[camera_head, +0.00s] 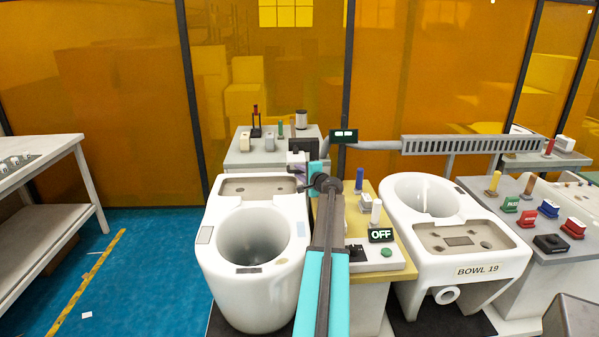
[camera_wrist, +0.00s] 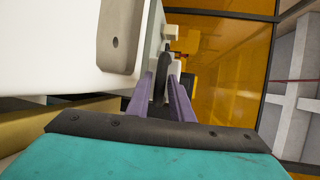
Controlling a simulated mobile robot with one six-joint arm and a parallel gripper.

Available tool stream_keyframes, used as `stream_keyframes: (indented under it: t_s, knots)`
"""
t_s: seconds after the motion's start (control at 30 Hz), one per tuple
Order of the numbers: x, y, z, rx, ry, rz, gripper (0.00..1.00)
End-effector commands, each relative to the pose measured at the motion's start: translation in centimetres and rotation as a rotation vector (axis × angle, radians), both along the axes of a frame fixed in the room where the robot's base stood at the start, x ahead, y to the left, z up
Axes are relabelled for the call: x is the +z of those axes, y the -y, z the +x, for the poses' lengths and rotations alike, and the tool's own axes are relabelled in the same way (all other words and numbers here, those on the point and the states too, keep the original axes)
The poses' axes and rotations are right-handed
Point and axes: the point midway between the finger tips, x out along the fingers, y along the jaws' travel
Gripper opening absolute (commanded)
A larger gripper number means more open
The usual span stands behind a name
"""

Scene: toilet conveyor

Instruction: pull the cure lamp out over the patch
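A long grey slotted bar (camera_head: 455,145), seemingly the cure lamp, reaches across the back right on a pale arm from a dark green display box (camera_head: 344,136). My gripper (camera_head: 298,170) is far out over the back of the left white bowl (camera_head: 215,255), left of that box. In the wrist view, the purple fingers of my gripper (camera_wrist: 164,92) stand apart on either side of a dark curved piece (camera_wrist: 173,72); whether they press on it is unclear. A small grey rectangle (camera_head: 459,241), possibly the patch, lies on the deck of the right bowl (camera_head: 492,262), marked BOWL 19.
A yellow-topped stand (camera_head: 398,273) with an OFF sign (camera_head: 381,235) and green button stands between the bowls. A grey table (camera_head: 245,157) with small tools is behind. A right bench (camera_head: 528,255) holds coloured blocks. Blue floor (camera_head: 165,270) at left is mostly clear.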

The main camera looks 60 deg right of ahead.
Motion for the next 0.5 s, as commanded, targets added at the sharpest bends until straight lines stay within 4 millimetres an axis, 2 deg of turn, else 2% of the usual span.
stream_keyframes:
  t_s: [0.4, 0.43, 0.5]
  knots:
    - [-0.13, 0.28, 0.36, -0.001, 0.0, 0.0, 0.2]
    - [-0.13, 0.28, 0.36, -0.001, 0.0, 0.0, 0.18]
    - [-0.12, 0.28, 0.35, -0.001, 0.0, 0.0, 0.07]
